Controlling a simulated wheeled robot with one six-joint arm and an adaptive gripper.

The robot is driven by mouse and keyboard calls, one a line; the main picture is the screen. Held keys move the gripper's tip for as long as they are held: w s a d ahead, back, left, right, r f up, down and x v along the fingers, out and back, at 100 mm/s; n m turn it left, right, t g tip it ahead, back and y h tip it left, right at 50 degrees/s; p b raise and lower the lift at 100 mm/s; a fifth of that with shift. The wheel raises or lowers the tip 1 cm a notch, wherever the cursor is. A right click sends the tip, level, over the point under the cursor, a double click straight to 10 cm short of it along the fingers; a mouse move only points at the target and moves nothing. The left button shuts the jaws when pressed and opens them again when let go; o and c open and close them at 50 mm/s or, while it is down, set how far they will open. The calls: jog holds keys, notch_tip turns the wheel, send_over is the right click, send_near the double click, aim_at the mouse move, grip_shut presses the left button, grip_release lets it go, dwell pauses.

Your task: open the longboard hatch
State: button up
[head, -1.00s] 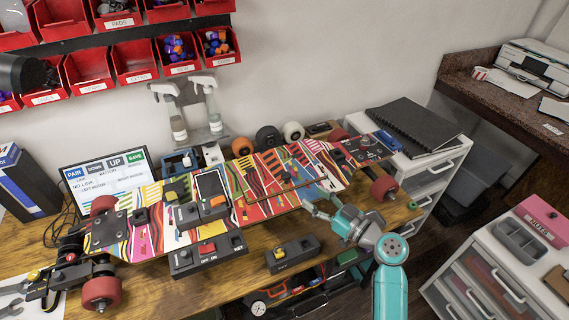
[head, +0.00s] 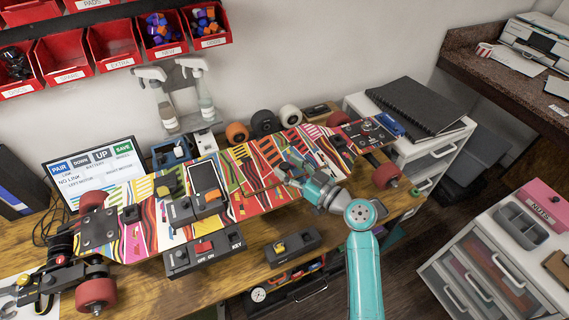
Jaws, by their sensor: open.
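The longboard (head: 136,225) lies across the workbench with its colourful striped deck facing up and red wheels at its ends. The hatch (head: 258,172) seems to be the striped panel in the middle of the deck, with a dark line along its front edge. It looks closed, though the edge is small in the picture. My gripper (head: 289,173) is open at the right end of this panel, over the deck. Its fingertips are small and partly merge with the pattern, so I cannot tell whether they touch the hatch.
A black box with a red switch (head: 204,248) and a box with a yellow knob (head: 293,247) stand along the board's front. Loose wheels (head: 263,122) and spray bottles (head: 205,107) stand behind it. A monitor (head: 95,172) is at the left, a white drawer unit (head: 428,147) at the right.

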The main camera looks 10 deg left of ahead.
jog(key=shift+x, duration=1)
grip_shut()
jog(key=shift+r, duration=0.1)
